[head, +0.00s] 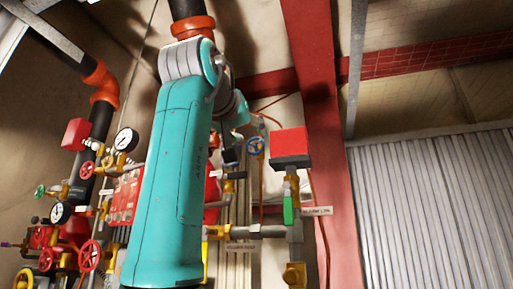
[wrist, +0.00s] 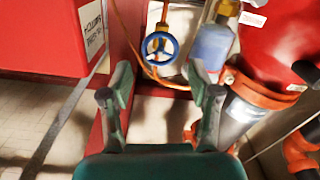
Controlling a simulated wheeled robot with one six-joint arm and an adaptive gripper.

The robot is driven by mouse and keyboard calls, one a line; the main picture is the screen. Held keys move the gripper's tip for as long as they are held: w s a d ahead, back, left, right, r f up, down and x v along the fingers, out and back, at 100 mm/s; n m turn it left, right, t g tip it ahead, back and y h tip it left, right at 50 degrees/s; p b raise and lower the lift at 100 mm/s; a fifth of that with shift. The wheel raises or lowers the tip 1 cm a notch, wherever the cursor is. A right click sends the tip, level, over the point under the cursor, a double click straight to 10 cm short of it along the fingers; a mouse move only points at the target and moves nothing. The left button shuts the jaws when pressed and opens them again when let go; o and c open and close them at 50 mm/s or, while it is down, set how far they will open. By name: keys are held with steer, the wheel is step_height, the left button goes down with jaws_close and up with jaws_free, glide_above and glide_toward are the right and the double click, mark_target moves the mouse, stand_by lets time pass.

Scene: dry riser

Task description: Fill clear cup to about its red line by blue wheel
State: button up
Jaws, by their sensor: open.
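The blue wheel (wrist: 160,48) is a spoked handwheel on a brass valve, ahead of my gripper (wrist: 160,95) in the wrist view. My gripper is open, its two fingers spread and empty, apart from the wheel. In the head view the blue wheel (head: 256,146) shows just right of my arm's end; my arm hides much there. A pale bluish, see-through-looking cylinder (wrist: 210,46) sits under a brass fitting, right of the wheel in the wrist view. I cannot tell whether it is the clear cup, and no red line is visible on it.
A red box (wrist: 55,35) with a label fills the upper left of the wrist view. A large red body (wrist: 285,45) and a grey pipe with orange collars (wrist: 240,112) stand at right. Several gauges and red handwheels (head: 90,255) crowd left of my arm.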

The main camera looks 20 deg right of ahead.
mark_target(254, 145)
steer(key=x, duration=0.7)
steer(key=c, duration=0.9)
steer(key=m, duration=0.4)
steer(key=shift+m, duration=0.3)
